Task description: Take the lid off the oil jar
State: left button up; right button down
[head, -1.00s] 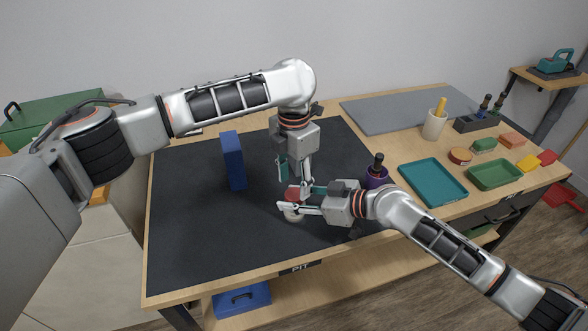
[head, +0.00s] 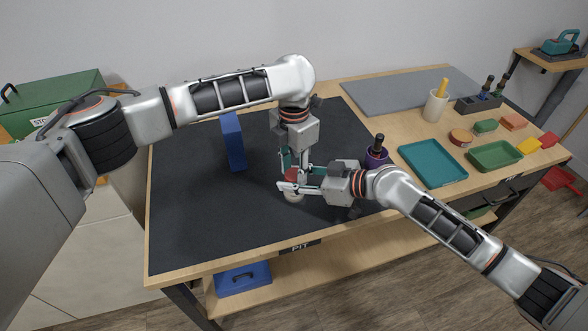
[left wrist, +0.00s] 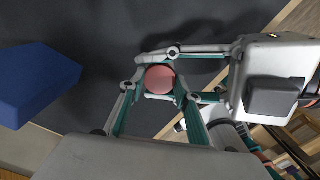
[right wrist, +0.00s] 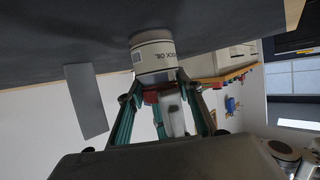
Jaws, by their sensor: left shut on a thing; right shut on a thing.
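The oil jar (head: 293,197) is a small white jar standing upright on the dark mat, with lettering on its side in the right wrist view (right wrist: 153,55). Its round red lid (left wrist: 160,79) is on top; in the right wrist view the lid (right wrist: 152,97) shows between the fingers. My left gripper (head: 293,165) comes from above and is shut on the lid, one finger on each side. My right gripper (head: 290,188) reaches in from the right and is shut on the jar just below. The fingers hide part of the jar in the head view.
A blue block (head: 232,142) stands upright left of the jar. A purple cup (head: 375,158) with a dark-handled tool stands close behind my right gripper. Teal (head: 433,163) and green (head: 494,156) trays lie at right. The mat's left and front are clear.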

pick_arm(q)
jog(key=n, duration=0.6)
jog(key=shift+n, duration=0.4)
jog(key=o, duration=1.2)
jog(key=shift+a, duration=0.1)
jog(key=shift+o, duration=0.2)
jog(key=shift+r, duration=2.3)
jog(key=shift+c, duration=0.3)
notch_tip(320, 180, up, 2)
jog(key=m, duration=0.4)
jog(key=r+m, duration=0.1)
jog(key=m, duration=0.1)
jog(key=shift+r+m, duration=0.1)
jog(key=shift+m, duration=0.3)
jog(key=shift+f, duration=3.95)
